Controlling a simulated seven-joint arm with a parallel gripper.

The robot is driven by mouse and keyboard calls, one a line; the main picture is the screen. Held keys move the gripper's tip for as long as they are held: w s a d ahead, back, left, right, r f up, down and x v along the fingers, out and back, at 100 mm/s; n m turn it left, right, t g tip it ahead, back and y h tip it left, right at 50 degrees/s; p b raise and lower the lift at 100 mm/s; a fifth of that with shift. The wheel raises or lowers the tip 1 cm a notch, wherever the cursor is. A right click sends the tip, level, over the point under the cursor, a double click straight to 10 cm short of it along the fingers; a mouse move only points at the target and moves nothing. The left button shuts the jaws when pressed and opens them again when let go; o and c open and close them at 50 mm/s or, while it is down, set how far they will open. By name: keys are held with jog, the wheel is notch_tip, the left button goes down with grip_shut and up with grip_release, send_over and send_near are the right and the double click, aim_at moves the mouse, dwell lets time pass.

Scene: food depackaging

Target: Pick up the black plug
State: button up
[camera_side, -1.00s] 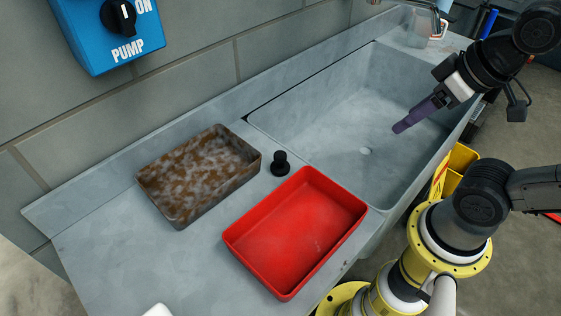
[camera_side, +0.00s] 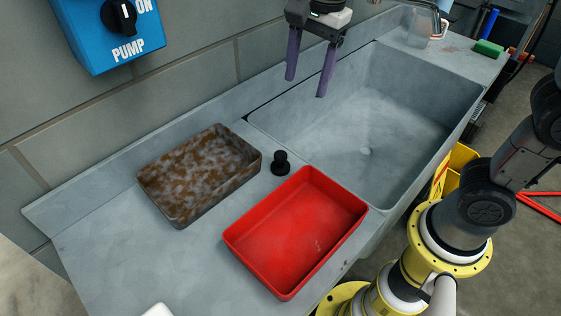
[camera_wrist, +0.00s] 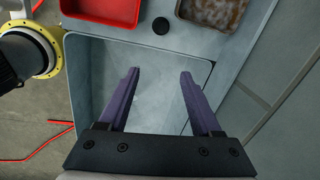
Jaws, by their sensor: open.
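The black plug (camera_side: 281,164) stands upright on the grey counter, between the brown mottled tray and the red tray, near the sink's left edge. In the wrist view the plug (camera_wrist: 160,25) shows as a small dark disc at the top middle, beyond the fingertips. My gripper (camera_side: 305,88) has two purple fingers spread wide with nothing between them. It hangs above the back left part of the sink, higher than the plug and to its right. In the wrist view my gripper (camera_wrist: 158,74) is over the sink basin, apart from the plug.
The red tray (camera_side: 340,249) and the brown mottled tray (camera_side: 205,218) flank the plug closely. The grey sink (camera_side: 420,150) is empty. A tap (camera_side: 425,6), a glass jug (camera_side: 416,30) and a green sponge (camera_side: 488,48) are at the far end. A wall backs the counter.

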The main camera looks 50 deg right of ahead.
jog(key=n+g, duration=0.1)
send_over(280, 154)
notch_tip(280, 154, down, 5)
jog(key=f, duration=0.8)
jog(key=shift+a+f, duration=0.2)
jog(key=shift+d+f, duration=0.2)
jog(key=shift+f, duration=2.45)
grip_shut()
jog(key=shift+r, duration=0.15)
